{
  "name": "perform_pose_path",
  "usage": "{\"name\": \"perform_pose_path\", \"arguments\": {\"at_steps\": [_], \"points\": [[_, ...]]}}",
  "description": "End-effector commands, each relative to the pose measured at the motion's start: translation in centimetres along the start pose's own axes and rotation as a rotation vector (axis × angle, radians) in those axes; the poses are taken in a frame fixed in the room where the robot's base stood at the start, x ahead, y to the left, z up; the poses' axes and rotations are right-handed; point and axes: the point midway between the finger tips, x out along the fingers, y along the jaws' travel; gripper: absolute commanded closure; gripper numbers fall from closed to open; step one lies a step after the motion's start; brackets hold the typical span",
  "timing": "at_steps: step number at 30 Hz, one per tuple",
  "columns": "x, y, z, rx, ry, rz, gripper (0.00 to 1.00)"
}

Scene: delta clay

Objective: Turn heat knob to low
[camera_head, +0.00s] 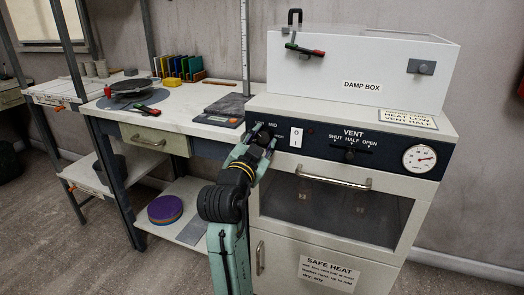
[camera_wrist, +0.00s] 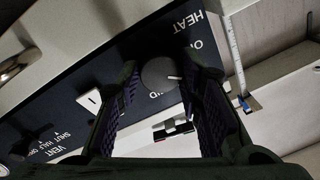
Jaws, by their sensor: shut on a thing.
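The heat knob (camera_wrist: 158,73) is a round dark grey knob on the oven's dark panel. In the wrist view it sits between the two ridged fingers of my gripper (camera_wrist: 162,88), which is shut on it. A short white mark shows on the knob's right side there. The words HEAT and part of OFF and MID are readable upside down around it; the LOW label is not readable. In the head view my gripper (camera_head: 264,137) reaches the left end of the panel and hides the knob and most of its labels.
A white 0/1 switch (camera_head: 296,138) is just right of my gripper. The vent slider (camera_head: 350,153) and a round gauge (camera_head: 420,158) are farther right. The damp box (camera_head: 350,70) stands on top. The oven door handle (camera_head: 335,178) sticks out below.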

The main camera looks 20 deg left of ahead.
Motion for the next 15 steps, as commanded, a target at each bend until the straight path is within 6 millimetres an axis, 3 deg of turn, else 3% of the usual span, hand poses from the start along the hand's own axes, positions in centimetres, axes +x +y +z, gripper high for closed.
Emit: {"name": "perform_pose_path", "arguments": {"at_steps": [15], "points": [[0.0, 0.06, 0.27, 0.329, 0.025, 0.004, 0.95]]}}
